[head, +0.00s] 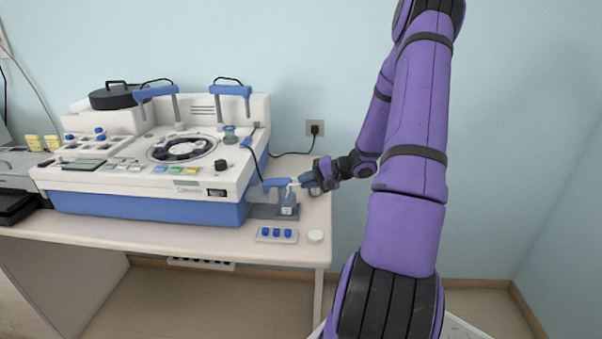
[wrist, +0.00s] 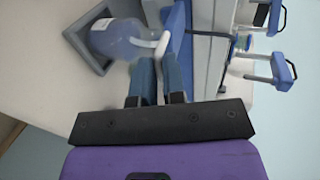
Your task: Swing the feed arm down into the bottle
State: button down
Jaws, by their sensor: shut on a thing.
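The bottle (head: 288,203), bluish and see-through with a pale label, stands on a grey tray (head: 262,212) at the machine's right front corner. In the wrist view the bottle (wrist: 118,40) is at the upper left. The blue feed arm (head: 272,183) reaches from the machine's side to just above the bottle; it also shows in the wrist view (wrist: 178,45), with a white tube (wrist: 162,42) at its end. My gripper (head: 304,181) is at the feed arm's outer end and is shut on it. In the wrist view its fingers (wrist: 160,65) partly hide the grip. I cannot tell whether the tube is inside the bottle's mouth.
The white and blue staining machine (head: 150,208) fills most of the table (head: 180,242). A small rack with blue caps (head: 276,235) and a round white lid (head: 315,236) lie in front of the bottle. The wall with an outlet (head: 315,128) is behind.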

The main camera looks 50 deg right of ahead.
jog(key=shift+s+f+t+y, duration=0.2)
jog(key=shift+f+t+y, duration=0.65)
jog(key=shift+f, duration=0.45)
jog(key=shift+s+f+t, duration=0.15)
jog(key=shift+f+t, duration=0.1)
jog(key=shift+f, duration=0.35)
jog(key=c, duration=1.2)
grip_release()
jog(key=shift+c, duration=0.2)
jog(key=shift+d, duration=0.15)
jog(key=v, duration=1)
jog(key=shift+s+d, duration=0.2)
jog(key=shift+d, duration=0.05)
